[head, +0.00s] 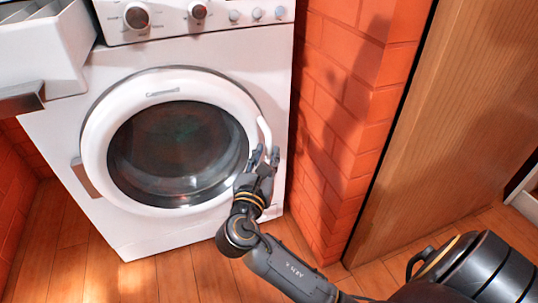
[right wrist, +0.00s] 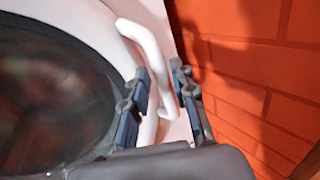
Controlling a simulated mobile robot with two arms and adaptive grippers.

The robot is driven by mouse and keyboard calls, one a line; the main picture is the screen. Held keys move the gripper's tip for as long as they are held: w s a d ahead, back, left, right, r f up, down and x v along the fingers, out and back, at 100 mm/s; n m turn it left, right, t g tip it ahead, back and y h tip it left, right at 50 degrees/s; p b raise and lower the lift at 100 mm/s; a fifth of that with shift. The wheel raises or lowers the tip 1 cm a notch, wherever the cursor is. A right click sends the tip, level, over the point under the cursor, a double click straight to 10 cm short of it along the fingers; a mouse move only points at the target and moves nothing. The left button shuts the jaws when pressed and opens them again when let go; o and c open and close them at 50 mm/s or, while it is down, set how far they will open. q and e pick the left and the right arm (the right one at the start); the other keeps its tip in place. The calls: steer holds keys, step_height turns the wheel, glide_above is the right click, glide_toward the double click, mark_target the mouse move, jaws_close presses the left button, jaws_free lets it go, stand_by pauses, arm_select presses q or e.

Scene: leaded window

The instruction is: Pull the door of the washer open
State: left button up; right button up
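The white washer (head: 215,55) stands against the wall in the head view. Its round door (head: 97,130), with a dark glass window (head: 178,150), appears closed. A curved white handle (head: 265,132) is on the door's right edge. My right gripper (head: 266,153) is at the lower part of this handle. In the right wrist view, the handle (right wrist: 146,45) runs between the two separated fingers of the gripper (right wrist: 161,75), one on each side. The fingers look open around it; contact is unclear. My left gripper is not in view.
A red brick wall (head: 340,110) stands close to the right of the washer, with a wooden panel (head: 450,120) beyond it. An open detergent drawer (head: 45,50) juts out at upper left. The wooden floor (head: 180,275) in front is clear.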

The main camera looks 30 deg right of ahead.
mark_target(268, 150)
steer(key=shift+b+x, duration=0.45)
steer(key=shift+x, duration=1.05)
steer(key=shift+c, duration=0.3)
jaws_close()
